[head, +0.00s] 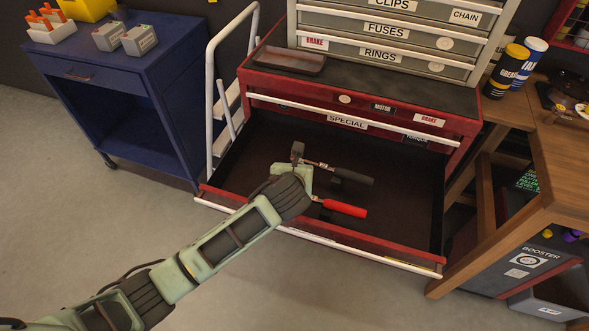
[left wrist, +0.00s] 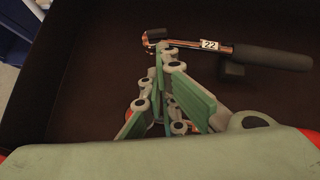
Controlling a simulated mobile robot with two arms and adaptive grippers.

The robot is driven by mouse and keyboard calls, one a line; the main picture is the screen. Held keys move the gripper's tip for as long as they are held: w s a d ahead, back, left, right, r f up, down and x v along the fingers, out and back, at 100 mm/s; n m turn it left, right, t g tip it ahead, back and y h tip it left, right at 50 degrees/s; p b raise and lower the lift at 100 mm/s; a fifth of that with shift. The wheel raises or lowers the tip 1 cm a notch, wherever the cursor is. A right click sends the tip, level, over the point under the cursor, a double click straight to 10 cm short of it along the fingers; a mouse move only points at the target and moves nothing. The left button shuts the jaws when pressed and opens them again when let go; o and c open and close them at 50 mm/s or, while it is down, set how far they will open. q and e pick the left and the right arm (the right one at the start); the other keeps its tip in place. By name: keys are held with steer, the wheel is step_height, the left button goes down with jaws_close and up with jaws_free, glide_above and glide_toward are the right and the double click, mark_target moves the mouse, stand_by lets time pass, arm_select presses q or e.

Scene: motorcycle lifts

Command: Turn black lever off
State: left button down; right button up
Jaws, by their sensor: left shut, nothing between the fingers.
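The black lever (head: 352,177) shows in the open drawer, with a copper-coloured shaft and a thick black grip pointing right. In the left wrist view the black lever (left wrist: 272,58) lies across the top, with a white "22" tag on its shaft. A red-handled lever (head: 345,209) is just nearer in the drawer. My left gripper (head: 304,170) reaches into the drawer from the left, beside the shaft end of the black lever. In the left wrist view its green-padded fingers (left wrist: 168,62) are shut and empty, close below the shaft's left end; contact cannot be told.
The red tool chest's drawer (head: 408,225) is pulled open, and its walls surround my gripper. Labelled drawers rise behind. A blue cart (head: 130,75) stands left, a white rail (head: 211,100) beside the chest, and a wooden bench (head: 560,150) right. The drawer's right part is bare.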

arm_select(q)
steer(key=shift+x, duration=2.3)
arm_select(e)
steer(key=shift+w+d, duration=0.1)
steer(key=shift+w, duration=0.9)
steer(key=shift+s, duration=0.15)
arm_select(q)
steer(key=shift+w+d+r, duration=0.1)
steer(key=shift+w+d+r+n+y+p, duration=0.25)
steer(key=shift+w+n+y+p, duration=0.2)
steer(key=shift+n+p, duration=0.4)
steer(key=shift+d+f+p, duration=0.25)
steer(key=shift+d+p, duration=0.2)
steer(key=shift+p, duration=0.05)
steer(key=shift+a+f, duration=0.1)
steer(key=shift+a, duration=0.05)
arm_select(e)
step_height(320, 180, up, 3)
steer(key=shift+s+d+f, duration=0.15)
steer(key=shift+f, duration=0.05)
